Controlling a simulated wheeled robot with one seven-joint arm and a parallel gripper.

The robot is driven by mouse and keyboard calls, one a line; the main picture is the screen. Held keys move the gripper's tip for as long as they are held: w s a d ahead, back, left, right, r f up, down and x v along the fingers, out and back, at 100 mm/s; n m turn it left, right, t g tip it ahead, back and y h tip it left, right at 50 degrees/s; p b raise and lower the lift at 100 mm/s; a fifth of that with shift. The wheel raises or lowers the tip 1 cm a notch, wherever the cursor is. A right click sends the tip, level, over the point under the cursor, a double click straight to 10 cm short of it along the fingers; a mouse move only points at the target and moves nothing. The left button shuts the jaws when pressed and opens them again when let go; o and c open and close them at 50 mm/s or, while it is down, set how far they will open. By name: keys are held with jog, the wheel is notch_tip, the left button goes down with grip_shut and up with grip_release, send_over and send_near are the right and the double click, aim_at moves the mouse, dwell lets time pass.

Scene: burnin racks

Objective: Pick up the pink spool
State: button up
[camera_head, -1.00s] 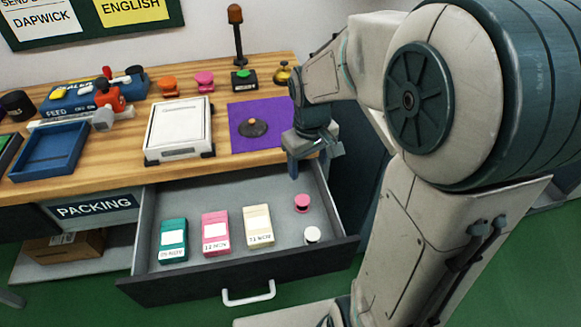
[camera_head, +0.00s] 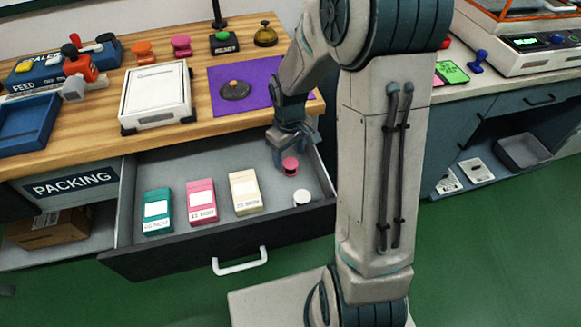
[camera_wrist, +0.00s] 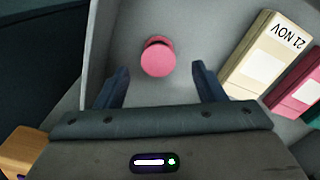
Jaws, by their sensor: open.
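The pink spool (camera_head: 290,165) stands in the open drawer (camera_head: 228,239), toward its right back part. In the wrist view the pink spool (camera_wrist: 158,58) shows its round top, ahead of and between the two fingers. My gripper (camera_head: 283,157) is over the right side of the drawer, just above and beside the spool. In the wrist view my gripper (camera_wrist: 160,82) has its fingers spread wide with nothing between the tips. The spool's lower part is mostly hidden by its top in the wrist view.
A white spool (camera_head: 302,197) stands nearer the drawer front. Teal (camera_head: 157,211), pink (camera_head: 201,202) and cream (camera_head: 245,192) boxes stand to the left in the drawer. The wooden worktop (camera_head: 60,160) edges the drawer behind. The drawer's side wall is close to my gripper.

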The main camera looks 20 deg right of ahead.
aim_at(290, 162)
notch_tip(290, 162, down, 5)
jog(key=shift+d+r+b, duration=0.1)
jog(key=shift+d+b, duration=0.05)
jog(key=shift+b, duration=0.3)
jog(key=c, duration=1.1)
jog(key=shift+o, duration=0.2)
